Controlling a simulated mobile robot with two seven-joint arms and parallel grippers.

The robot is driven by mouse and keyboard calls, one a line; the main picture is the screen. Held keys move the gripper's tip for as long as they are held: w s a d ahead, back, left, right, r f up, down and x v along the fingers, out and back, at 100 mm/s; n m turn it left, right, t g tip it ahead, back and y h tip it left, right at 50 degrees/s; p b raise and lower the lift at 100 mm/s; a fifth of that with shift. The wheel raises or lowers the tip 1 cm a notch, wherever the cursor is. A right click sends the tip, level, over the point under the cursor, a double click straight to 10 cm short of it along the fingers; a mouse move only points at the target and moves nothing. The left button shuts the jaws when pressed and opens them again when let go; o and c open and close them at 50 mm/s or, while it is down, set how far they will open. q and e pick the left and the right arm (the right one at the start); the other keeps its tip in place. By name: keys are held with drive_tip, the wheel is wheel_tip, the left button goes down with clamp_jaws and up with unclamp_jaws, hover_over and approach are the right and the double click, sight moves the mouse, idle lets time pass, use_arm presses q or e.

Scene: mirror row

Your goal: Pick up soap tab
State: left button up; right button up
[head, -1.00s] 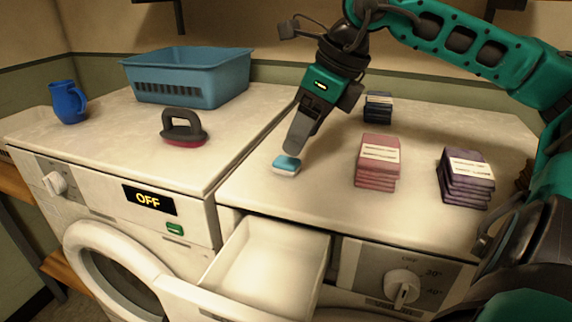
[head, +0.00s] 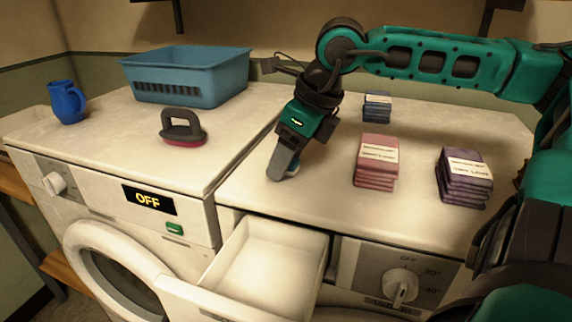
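The soap tab (head: 293,170) is a small blue and white block on top of the right washing machine, near its left edge. In the head view it is mostly hidden behind the fingers of my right gripper (head: 280,172). My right gripper points down, with its fingers at the tab's level. I cannot tell whether the fingers are open around the tab or shut on it. My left gripper is not in view.
Pink (head: 376,162), purple (head: 465,178) and dark blue (head: 377,106) stacks stand right of my gripper. An open white drawer (head: 262,268) juts out below. A brush (head: 183,128), blue basket (head: 187,76) and jug (head: 67,102) stand on the left machine.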

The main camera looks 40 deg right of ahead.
drive_tip(key=c, duration=1)
